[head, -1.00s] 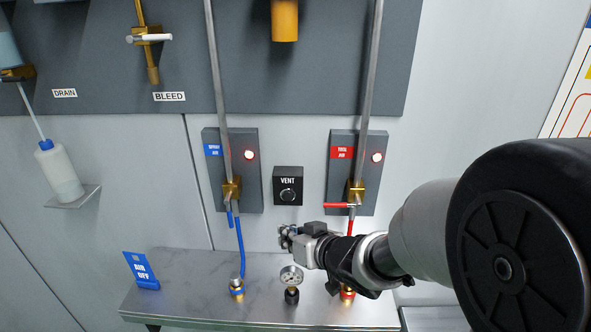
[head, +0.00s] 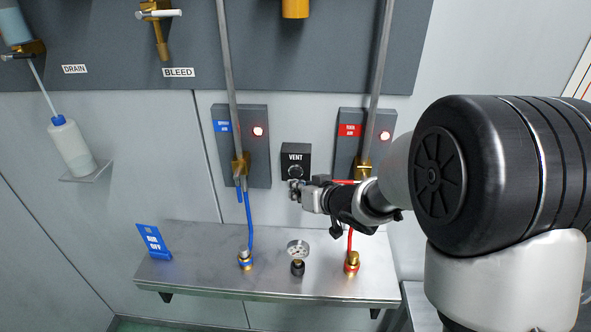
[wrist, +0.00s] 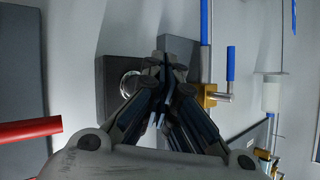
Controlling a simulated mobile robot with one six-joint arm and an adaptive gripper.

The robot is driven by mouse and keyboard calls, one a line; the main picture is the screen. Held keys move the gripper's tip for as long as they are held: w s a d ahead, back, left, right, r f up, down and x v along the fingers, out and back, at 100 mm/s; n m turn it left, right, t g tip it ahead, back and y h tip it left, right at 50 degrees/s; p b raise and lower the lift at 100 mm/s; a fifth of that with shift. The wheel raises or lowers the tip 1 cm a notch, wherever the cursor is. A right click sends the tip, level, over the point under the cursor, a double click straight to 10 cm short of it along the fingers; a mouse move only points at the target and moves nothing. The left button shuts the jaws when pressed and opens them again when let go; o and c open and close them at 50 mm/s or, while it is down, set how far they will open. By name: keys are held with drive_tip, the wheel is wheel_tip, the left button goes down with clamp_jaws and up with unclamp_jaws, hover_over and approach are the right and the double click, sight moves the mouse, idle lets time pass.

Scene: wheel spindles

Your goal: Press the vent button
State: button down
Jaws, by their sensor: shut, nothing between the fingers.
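The vent box (head: 296,151) is a small black box labelled VENT on the wall between the two valve panels. Its round button (head: 294,172) shows just above my gripper in the head view. In the wrist view the box (wrist: 112,72) is dark and the silver-rimmed button (wrist: 131,84) is partly hidden by the fingers. My gripper (head: 296,189) is shut and empty, with its tips close to the lower part of the box. In the wrist view the fingertips (wrist: 165,62) lie just right of the button. I cannot tell whether they touch the box.
The left panel (head: 258,151) has a blue-handled valve and hose. The right panel (head: 351,116) has a red handle (head: 343,181) close to my wrist. A steel shelf (head: 205,268) below carries a gauge (head: 298,249) and hose fittings.

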drive_tip(key=shift+w, duration=0.6)
drive_tip(key=shift+p, duration=0.3)
idle(0.8)
drive_tip(key=shift+w, duration=0.45)
drive_tip(key=shift+w+p, duration=0.35)
drive_tip(key=shift+p, duration=0.25)
idle(0.5)
drive_tip(key=shift+s, duration=0.8)
drive_tip(key=s+b, duration=0.1)
drive_tip(key=s, duration=0.4)
drive_tip(key=shift+a+b, duration=0.1)
drive_tip(key=shift+b, duration=0.25)
